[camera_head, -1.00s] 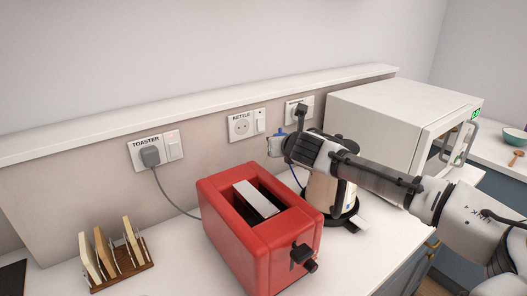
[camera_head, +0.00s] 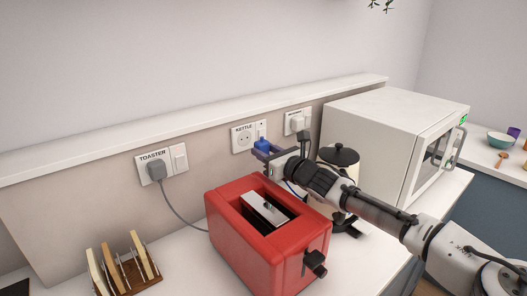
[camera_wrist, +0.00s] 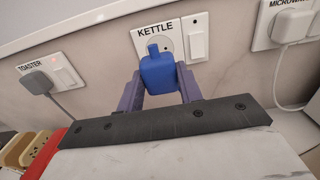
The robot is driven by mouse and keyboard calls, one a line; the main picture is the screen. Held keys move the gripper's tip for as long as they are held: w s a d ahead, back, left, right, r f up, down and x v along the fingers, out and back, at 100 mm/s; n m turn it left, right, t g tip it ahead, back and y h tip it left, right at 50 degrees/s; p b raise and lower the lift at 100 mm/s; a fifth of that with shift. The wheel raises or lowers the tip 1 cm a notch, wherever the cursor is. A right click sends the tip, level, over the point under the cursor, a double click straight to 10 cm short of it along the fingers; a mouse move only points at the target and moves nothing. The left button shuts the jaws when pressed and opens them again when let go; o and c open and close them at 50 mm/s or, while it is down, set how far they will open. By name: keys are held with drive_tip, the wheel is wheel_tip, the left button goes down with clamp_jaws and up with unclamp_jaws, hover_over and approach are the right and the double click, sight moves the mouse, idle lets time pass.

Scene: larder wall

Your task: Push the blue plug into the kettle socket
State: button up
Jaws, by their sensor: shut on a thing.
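The blue plug (camera_head: 262,144) is held in my gripper (camera_head: 262,150), just in front of the wall below and right of the kettle socket (camera_head: 244,138). The wrist view shows the blue plug (camera_wrist: 158,72) between the two purple-grey fingers of my gripper (camera_wrist: 158,88), which are shut on it. In that view the plug covers the lower left part of the kettle socket (camera_wrist: 169,44), under the KETTLE label. A blue cord hangs below my gripper in the head view.
The red toaster (camera_head: 270,240) stands below and left of my gripper. A cream kettle (camera_head: 338,160) is behind my arm, beside the white microwave (camera_head: 390,130). A grey plug (camera_head: 156,170) fills the toaster socket; a white plug (camera_head: 296,124) fills the microwave socket.

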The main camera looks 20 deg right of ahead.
sight(244, 139)
drive_tip(key=shift+p+x, duration=0.35)
drive_tip(key=shift+x, duration=2.55)
drive_tip(key=shift+b, duration=0.75)
drive_tip(key=shift+w+a, duration=0.2)
drive_tip(key=shift+w, duration=0.25)
idle(0.6)
drive_tip(key=o, duration=1)
